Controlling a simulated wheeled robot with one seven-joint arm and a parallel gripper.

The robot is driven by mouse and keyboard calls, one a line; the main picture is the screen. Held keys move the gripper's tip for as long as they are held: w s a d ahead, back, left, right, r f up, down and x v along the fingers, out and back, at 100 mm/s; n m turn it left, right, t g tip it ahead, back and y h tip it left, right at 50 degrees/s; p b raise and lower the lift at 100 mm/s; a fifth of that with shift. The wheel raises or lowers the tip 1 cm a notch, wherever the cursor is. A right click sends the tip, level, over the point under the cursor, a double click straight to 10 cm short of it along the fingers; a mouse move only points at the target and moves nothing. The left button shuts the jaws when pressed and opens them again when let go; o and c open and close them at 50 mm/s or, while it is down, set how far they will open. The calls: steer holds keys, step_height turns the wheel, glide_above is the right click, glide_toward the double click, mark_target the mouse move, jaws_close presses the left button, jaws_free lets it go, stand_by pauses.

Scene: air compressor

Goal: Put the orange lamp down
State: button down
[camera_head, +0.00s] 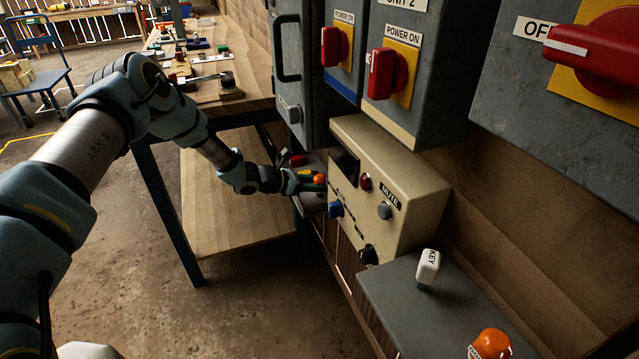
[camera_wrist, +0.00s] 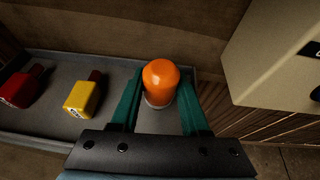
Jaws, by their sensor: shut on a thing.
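The orange lamp (camera_wrist: 160,82) is a rounded orange dome with a pale base ring. My gripper (camera_wrist: 161,100) is shut on it, with one green finger on each side in the wrist view. The lamp also shows as a small orange spot (camera_head: 319,179) in the head view, at the end of my outstretched arm by my gripper (camera_head: 310,184). It is over the right end of a grey tray-like shelf (camera_wrist: 50,67). I cannot tell whether its base touches the shelf.
A yellow block (camera_wrist: 82,97) and a red block (camera_wrist: 18,90) lie on the shelf, left of the lamp. A beige control box (camera_head: 390,185) stands close on the right. Another orange object (camera_head: 491,344) and a white KEY tag (camera_head: 428,267) are on a nearer grey surface (camera_head: 400,300).

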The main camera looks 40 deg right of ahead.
steer(key=shift+f, duration=0.15)
steer(key=shift+c, duration=2)
jaws_free()
steer(key=shift+w+a+r, duration=0.1)
steer(key=shift+a+r, duration=0.05)
steer(key=shift+r, duration=0.1)
steer(key=b+v, duration=0.2)
steer(key=v, duration=0.9)
steer(key=shift+a, duration=0.35)
steer(key=shift+r, duration=0.2)
